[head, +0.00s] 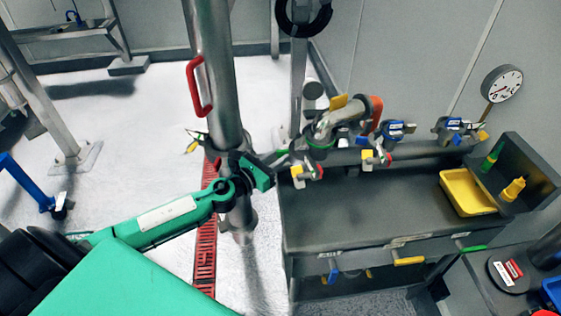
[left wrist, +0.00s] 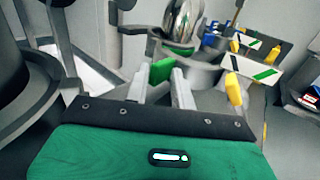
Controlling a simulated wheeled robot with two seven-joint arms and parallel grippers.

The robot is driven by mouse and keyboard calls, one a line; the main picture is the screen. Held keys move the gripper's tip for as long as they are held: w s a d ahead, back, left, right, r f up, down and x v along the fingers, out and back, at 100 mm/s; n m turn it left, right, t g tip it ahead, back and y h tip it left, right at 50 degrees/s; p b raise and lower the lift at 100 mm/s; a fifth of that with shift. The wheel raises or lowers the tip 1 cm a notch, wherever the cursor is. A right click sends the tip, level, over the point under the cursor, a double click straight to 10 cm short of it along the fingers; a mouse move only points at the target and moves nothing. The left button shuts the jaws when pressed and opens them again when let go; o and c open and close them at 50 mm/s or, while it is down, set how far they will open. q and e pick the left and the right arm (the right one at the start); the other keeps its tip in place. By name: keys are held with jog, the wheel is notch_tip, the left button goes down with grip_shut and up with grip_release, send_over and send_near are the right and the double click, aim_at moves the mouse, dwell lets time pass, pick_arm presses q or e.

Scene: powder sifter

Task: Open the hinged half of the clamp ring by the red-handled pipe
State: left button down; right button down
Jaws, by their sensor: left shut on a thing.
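The steel pipe (head: 218,75) with the red handle (head: 199,88) stands upright left of the bench. A dark grey clamp ring (head: 232,158) is around it lower down, partly hidden by my arm. My left gripper (head: 282,156) is just right of the pipe, its fingers pointing away toward the bench. In the left wrist view, its two fingers (left wrist: 162,84) are shut on a small green tab (left wrist: 162,70). I cannot tell how far the hinged half stands from the pipe. The pipe side fills the left of the wrist view. My right gripper is out of view.
The dark bench (head: 350,215) is close on the right, with a silver elbow fitting (head: 335,122), several valves and a yellow tray (head: 465,192). A yellow and black tab (head: 195,141) sticks out left of the pipe.

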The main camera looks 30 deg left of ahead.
pick_arm(q)
jog(key=shift+w+a+r, duration=0.35)
jog(key=shift+a+r, duration=0.15)
jog(key=shift+a, duration=0.15)
jog(key=c, duration=1.5)
grip_release()
jog(key=shift+a, duration=0.1)
jog(key=shift+f, duration=0.1)
jog(key=d+b+v, duration=0.1)
jog(key=b+v, duration=0.5)
jog(key=v, duration=0.8)
jog(key=shift+s+f, duration=0.2)
jog(key=shift+f, duration=0.15)
jog(key=shift+a+f, duration=0.1)
